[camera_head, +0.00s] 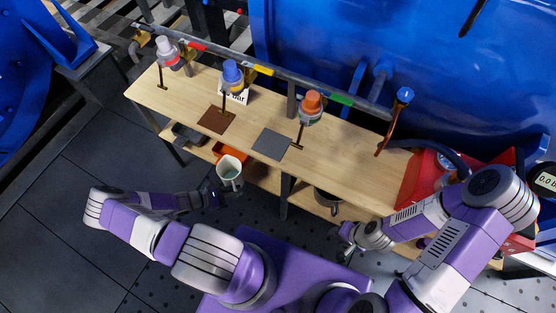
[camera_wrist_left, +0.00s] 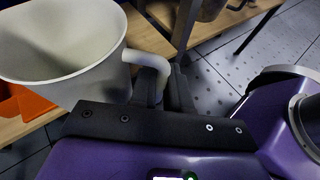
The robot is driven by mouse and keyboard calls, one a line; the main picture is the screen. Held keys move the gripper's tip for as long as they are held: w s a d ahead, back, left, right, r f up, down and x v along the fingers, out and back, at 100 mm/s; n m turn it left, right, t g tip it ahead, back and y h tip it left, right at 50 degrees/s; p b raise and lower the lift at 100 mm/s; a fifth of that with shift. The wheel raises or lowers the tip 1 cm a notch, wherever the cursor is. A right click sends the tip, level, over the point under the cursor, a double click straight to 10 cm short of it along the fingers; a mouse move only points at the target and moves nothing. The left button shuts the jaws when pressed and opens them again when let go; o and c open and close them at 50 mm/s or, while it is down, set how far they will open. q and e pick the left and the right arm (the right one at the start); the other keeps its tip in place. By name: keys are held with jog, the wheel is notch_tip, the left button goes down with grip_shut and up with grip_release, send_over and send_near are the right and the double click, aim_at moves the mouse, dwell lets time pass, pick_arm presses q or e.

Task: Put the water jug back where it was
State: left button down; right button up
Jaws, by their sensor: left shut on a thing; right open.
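The water jug (camera_head: 229,168) is a pale, open-topped jug with a handle, held upright in front of the wooden bench (camera_head: 178,96). In the left wrist view the jug (camera_wrist_left: 62,45) fills the upper left, and its curved handle runs down between my fingers. My left gripper (camera_head: 213,197) is shut on that handle; in the wrist view the left gripper (camera_wrist_left: 165,95) hides the handle's lower end. My right gripper (camera_head: 343,240) is open and empty in front of the bench's right half, away from the jug.
A brown mat (camera_head: 216,119) and a grey mat (camera_head: 271,144) lie on the benchtop. Valves with white, blue (camera_head: 232,73) and orange (camera_head: 312,101) tops stand along the pipe behind. An orange item (camera_head: 230,152), a dark tray (camera_head: 187,135) and a pot (camera_head: 327,199) are on the lower shelf. A red box (camera_head: 418,178) stands right.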

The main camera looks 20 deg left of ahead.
pick_arm(q)
jog(key=r+b+x, duration=0.1)
jog(key=b+x, duration=0.1)
jog(key=x, duration=0.4)
jog(key=r+b+x, duration=0.1)
jog(key=b+x, duration=0.1)
jog(key=x, duration=0.3)
jog(key=w+d+r+b+x, duration=0.1)
jog(key=x, duration=0.5)
jog(key=shift+w+d+b, duration=0.2)
jog(key=shift+b, duration=0.2)
jog(key=shift+r, duration=0.1)
jog(key=c, duration=1.4)
grip_release()
